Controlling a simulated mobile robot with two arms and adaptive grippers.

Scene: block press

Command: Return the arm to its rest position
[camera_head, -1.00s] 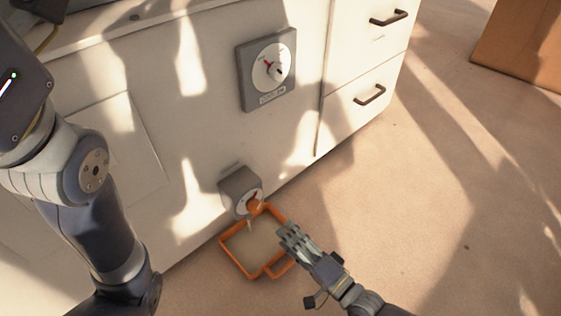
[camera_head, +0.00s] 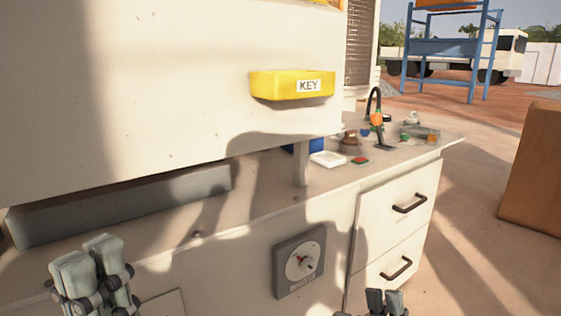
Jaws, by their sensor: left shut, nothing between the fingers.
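My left gripper (camera_head: 90,266) is at the bottom left of the head view, in front of the white cabinet. Its two grey fingers point up and stand close together, shut with nothing between them. My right gripper (camera_head: 384,299) shows only by its dark fingertips at the bottom edge, in front of the drawers. The rest of it is cut off, so I cannot tell whether it is open or shut. Neither gripper visibly touches anything.
A white cabinet has a grey dial panel (camera_head: 299,262) and two drawers (camera_head: 398,218). A yellow KEY box (camera_head: 292,84) hangs on the upper panel. Small items and a white dish (camera_head: 328,159) lie on the counter. A brown box (camera_head: 546,170) stands at the right.

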